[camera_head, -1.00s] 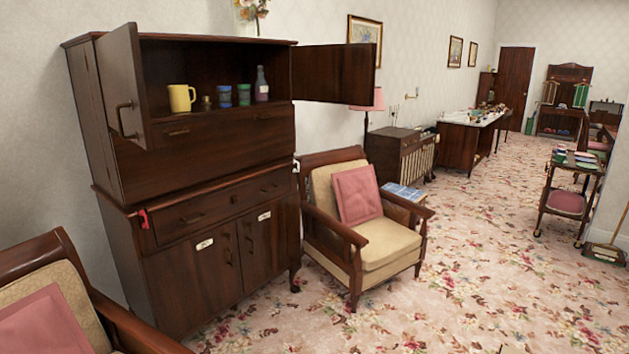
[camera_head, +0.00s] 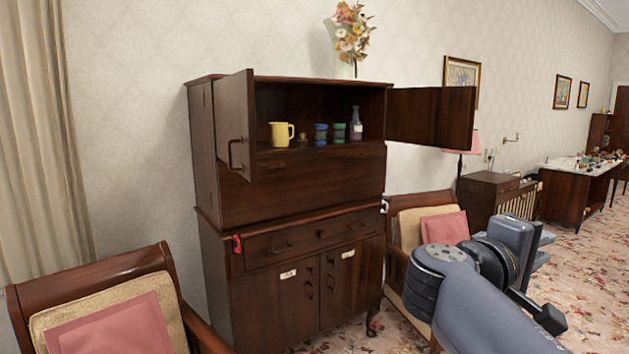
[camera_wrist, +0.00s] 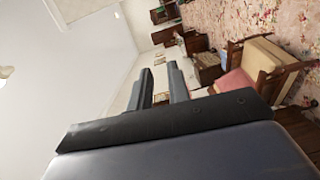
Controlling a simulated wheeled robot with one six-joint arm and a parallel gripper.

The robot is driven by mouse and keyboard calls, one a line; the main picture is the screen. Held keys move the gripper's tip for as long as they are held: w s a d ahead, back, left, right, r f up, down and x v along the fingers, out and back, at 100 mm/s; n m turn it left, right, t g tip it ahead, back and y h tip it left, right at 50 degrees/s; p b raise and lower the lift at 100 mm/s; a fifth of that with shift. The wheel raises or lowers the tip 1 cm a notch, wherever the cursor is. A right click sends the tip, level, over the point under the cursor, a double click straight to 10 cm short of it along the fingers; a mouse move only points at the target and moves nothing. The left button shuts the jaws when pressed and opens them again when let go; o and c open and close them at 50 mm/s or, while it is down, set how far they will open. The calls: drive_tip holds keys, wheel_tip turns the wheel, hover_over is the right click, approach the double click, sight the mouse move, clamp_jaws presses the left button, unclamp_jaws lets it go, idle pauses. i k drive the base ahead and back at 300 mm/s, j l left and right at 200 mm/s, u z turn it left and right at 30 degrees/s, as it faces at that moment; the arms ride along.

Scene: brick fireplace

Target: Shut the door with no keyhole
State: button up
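A dark wood cabinet (camera_head: 300,190) stands against the wall. Its upper left door (camera_head: 236,125) is swung open toward me and has a dark bar handle on its outer face. Its upper right door (camera_head: 432,117) is swung wide open to the right, and no handle or keyhole shows on the face I see. I cannot make out a keyhole on either door. My gripper shows in the wrist view (camera_wrist: 159,75) with two fingers apart and nothing between them. In the head view, my arm is at lower right, in front of the armchair and right of the cabinet.
A yellow mug (camera_head: 281,134), cups and a bottle (camera_head: 355,125) stand on the open shelf. One armchair (camera_head: 110,300) is at front left; another (camera_head: 425,220) is right of the cabinet, partly behind my arm. A red item (camera_head: 237,244) hangs on the lower cabinet's left edge.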

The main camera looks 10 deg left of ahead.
sight(234, 96)
drive_tip(key=i+j+u, duration=0.1)
drive_tip(key=u, duration=1.35)
drive_tip(key=i+u, duration=0.1)
drive_tip(key=i, duration=1)
